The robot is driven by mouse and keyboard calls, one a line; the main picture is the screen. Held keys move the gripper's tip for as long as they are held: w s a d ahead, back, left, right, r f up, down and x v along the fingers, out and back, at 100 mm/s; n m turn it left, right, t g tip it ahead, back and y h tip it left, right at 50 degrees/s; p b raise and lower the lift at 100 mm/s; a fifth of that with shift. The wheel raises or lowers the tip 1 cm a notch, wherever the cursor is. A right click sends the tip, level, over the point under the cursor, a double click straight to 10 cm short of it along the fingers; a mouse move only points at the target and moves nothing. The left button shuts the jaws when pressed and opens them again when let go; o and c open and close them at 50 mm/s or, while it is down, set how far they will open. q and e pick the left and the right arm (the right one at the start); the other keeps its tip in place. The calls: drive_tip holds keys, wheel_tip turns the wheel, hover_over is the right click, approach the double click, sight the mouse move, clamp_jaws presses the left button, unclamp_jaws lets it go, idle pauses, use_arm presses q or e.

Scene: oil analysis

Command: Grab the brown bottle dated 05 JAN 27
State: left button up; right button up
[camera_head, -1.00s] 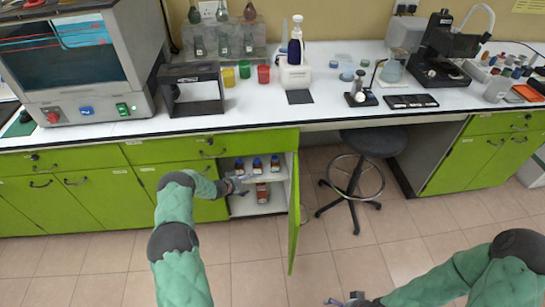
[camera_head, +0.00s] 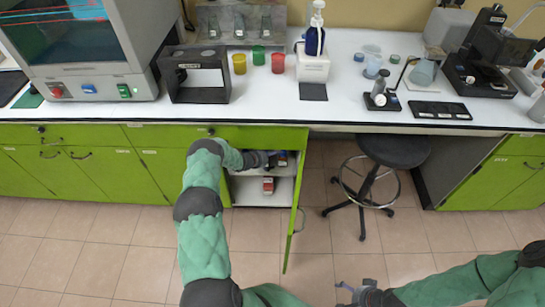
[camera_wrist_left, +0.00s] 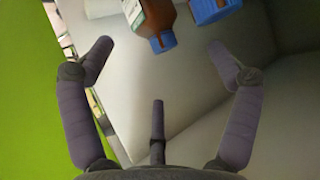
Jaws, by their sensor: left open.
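My left gripper (camera_head: 273,160) reaches into the open green cabinet at its upper shelf. In the left wrist view the gripper (camera_wrist_left: 155,60) is open, its fingers spread with nothing between them. A brown bottle (camera_wrist_left: 160,14) with a pale label and blue cap lies just ahead of the fingers at the top edge. A second blue-capped bottle (camera_wrist_left: 210,8) shows to its right, cut by the frame. No date can be read. In the head view my arm and gripper hide most of the upper-shelf bottles. My right gripper (camera_head: 352,294) is low near the bottom edge, empty, its fingers apart.
A bottle with a red and white label (camera_head: 268,186) stands on the lower shelf. The open cabinet door (camera_head: 294,215) stands out to the right of the arm. A black stool (camera_head: 393,151) is further right. The counter (camera_head: 300,115) overhangs the cabinet.

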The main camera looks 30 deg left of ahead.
sight(281, 156)
use_arm(q)
drive_tip(key=b+x, duration=0.3)
drive_tip(key=x, duration=0.3)
drive_tip(key=shift+s+f, duration=0.15)
drive_tip(key=shift+b+x, duration=0.4)
drive_tip(key=shift+x, duration=0.4)
drive_tip(key=c, duration=1.7)
